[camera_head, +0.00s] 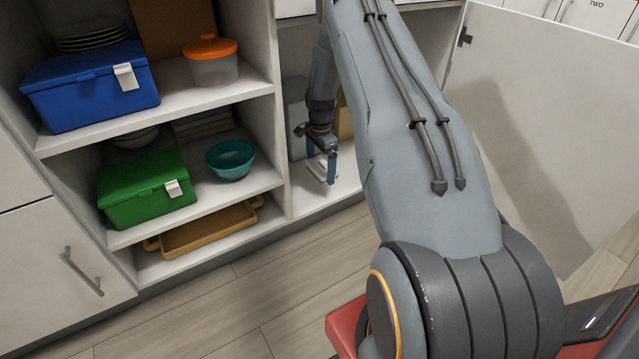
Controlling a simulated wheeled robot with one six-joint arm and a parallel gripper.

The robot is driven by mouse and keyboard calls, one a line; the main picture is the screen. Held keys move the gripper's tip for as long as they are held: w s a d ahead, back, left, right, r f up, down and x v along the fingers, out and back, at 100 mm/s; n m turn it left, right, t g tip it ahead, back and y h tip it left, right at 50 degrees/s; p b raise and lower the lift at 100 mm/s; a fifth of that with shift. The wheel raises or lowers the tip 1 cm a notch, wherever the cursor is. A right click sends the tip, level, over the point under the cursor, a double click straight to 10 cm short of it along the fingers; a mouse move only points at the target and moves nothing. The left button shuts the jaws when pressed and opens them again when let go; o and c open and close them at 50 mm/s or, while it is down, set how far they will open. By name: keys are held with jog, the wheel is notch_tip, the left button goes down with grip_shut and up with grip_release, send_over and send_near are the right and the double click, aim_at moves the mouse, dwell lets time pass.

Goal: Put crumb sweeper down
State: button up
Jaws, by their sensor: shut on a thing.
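My gripper (321,152) reaches down into the open cabinet compartment right of the shelves. It is shut on a small blue and whitish thing, which I take for the crumb sweeper (331,168). The thing hangs low, close to the pale cabinet floor (305,196). I cannot tell whether it touches the floor. My gripper and arm cover part of it, and its full shape is too small to make out.
Shelves on the left hold a blue box (90,90), a green box (145,190), an orange-lidded container (212,65), a teal bowl (230,160) and a tan tray (205,232). A cabinet door (540,110) stands open at right. A brown item is partly hidden behind my arm.

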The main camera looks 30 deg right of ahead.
aim_at(320, 188)
notch_tip(320, 188, down, 2)
jog(key=shift+w+a+b, duration=0.1)
jog(key=shift+a+b, duration=0.05)
jog(key=shift+b, duration=0.15)
jog(key=shift+f+b, duration=1)
jog(key=shift+f, duration=1.2)
jog(key=shift+f, duration=0.2)
jog(key=o, duration=1)
jog(key=shift+r, duration=0.15)
notch_tip(320, 188, up, 8)
jog(key=p, duration=0.3)
jog(key=shift+p, duration=0.3)
jog(key=shift+f, duration=0.2)
